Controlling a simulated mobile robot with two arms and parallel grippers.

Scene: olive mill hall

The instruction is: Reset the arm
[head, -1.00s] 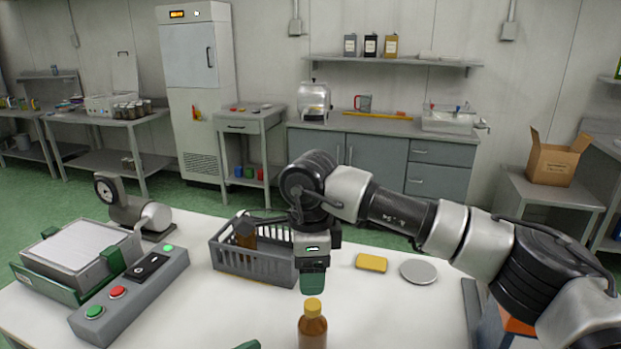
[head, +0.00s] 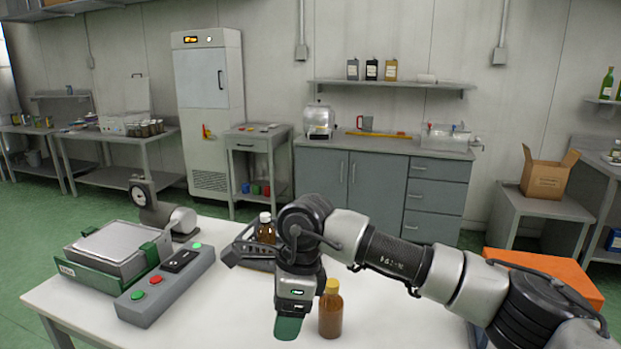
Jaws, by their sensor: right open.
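My right arm comes in from the right across the white table (head: 215,318). My right gripper (head: 288,328) points down over the tabletop, with green fingertips. It is open, with nothing seen between the fingers. A brown bottle with a yellow cap (head: 330,313) stands upright just to the right of the gripper in the picture. I cannot tell whether they touch. My left gripper is not in view.
A grey basket (head: 236,256) with a white-capped brown bottle (head: 266,230) stands behind my arm, partly hidden. A button panel (head: 165,285), a green-framed device (head: 110,250) and a gauge (head: 142,193) occupy the table's left. An orange-topped object (head: 550,275) is at right.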

